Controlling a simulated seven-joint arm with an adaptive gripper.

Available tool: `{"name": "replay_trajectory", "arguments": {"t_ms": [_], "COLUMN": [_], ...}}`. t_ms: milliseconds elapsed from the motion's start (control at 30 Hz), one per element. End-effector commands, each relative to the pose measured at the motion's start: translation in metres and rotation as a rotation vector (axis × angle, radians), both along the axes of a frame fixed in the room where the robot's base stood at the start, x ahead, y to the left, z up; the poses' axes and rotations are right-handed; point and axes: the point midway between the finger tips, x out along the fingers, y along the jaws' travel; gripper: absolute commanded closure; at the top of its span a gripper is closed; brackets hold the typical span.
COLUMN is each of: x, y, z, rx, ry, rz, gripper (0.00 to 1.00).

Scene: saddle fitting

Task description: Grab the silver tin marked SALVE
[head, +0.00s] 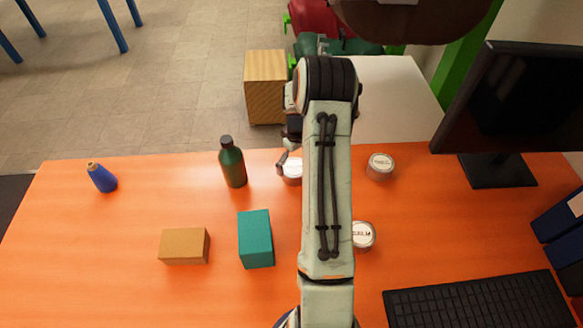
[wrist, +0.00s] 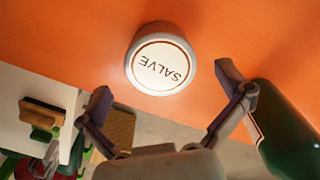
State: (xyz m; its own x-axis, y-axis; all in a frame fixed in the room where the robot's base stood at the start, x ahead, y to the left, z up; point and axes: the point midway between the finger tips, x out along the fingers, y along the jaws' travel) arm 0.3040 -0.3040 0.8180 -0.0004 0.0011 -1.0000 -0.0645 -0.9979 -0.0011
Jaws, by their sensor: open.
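The silver tin marked SALVE (wrist: 162,64) stands upright on the orange table in the wrist view, its round white lid label readable and turned. In the head view a tin (head: 292,171), partly hidden by my arm, stands beside my gripper and appears to be the same one. My gripper (wrist: 166,84) is open and empty. Its two fingers are spread to either side of the tin's near edge, apart from it. In the head view my gripper (head: 285,160) is mostly hidden behind my arm.
A dark green bottle (head: 233,165) stands left of the tin, and in the wrist view the bottle (wrist: 288,130) is close by the right finger. Two similar tins stand at right (head: 380,166) and nearer (head: 363,235). A teal box (head: 256,240) and tan box (head: 185,247) lie nearer.

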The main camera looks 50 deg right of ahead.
Motion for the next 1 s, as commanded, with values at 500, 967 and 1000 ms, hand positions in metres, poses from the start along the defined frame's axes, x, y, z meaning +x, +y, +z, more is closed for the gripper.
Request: {"name": "replay_trajectory", "arguments": {"t_ms": [500,967,1000], "x": [0.0,0.0,0.0], "y": [0.0,0.0,0.0], "z": [-0.041,-0.041,-0.041], "rx": [-0.001,-0.001,-0.001], "ry": [-0.001,-0.001,-0.001], "rz": [0.002,0.001,0.001], "gripper": [0.0,0.66,0.66]}}
